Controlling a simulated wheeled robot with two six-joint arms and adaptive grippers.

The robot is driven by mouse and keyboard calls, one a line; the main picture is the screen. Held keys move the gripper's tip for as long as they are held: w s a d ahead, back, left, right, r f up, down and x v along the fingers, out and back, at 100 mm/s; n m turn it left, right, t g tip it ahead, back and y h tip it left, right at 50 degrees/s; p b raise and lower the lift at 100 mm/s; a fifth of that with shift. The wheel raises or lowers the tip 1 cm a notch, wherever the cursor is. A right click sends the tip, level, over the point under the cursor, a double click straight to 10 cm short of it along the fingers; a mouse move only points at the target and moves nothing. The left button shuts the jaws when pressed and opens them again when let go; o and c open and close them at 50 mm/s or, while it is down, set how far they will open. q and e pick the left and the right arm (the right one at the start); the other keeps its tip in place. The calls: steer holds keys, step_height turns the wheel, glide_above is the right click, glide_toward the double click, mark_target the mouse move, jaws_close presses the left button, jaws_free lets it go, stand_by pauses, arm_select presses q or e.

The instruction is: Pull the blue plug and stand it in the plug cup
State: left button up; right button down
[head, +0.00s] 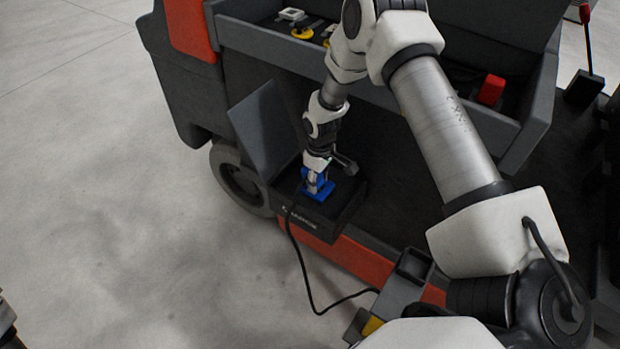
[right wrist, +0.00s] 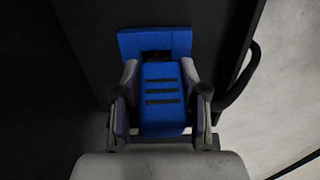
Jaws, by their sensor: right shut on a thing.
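The blue plug (right wrist: 162,98), with dark slots across its face, sits between the two fingers of my right gripper (right wrist: 163,110), which is shut on it. A blue socket piece (right wrist: 140,42) with a dark opening lies just beyond the plug. How deep the plug sits in it, I cannot tell. In the head view the right gripper (head: 318,178) reaches down to the blue parts (head: 320,190) on the black box of the machine. A grey open-topped holder (head: 405,285), perhaps the plug cup, is at the lower middle, partly hidden by my arm.
A black cable (head: 302,265) hangs from the plug area and curves toward the holder. A raised grey flap (head: 262,128) stands left of the plug. The tray (head: 270,45) above holds small parts and a red block (head: 491,90). The floor at left is clear.

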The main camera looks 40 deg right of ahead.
steer(key=shift+s+a+r+p, duration=0.15)
steer(key=shift+r+p, duration=0.45)
steer(key=shift+r, duration=0.35)
steer(key=shift+r+p, duration=1.85)
steer(key=shift+r, duration=0.25)
steer(key=shift+t, duration=0.3)
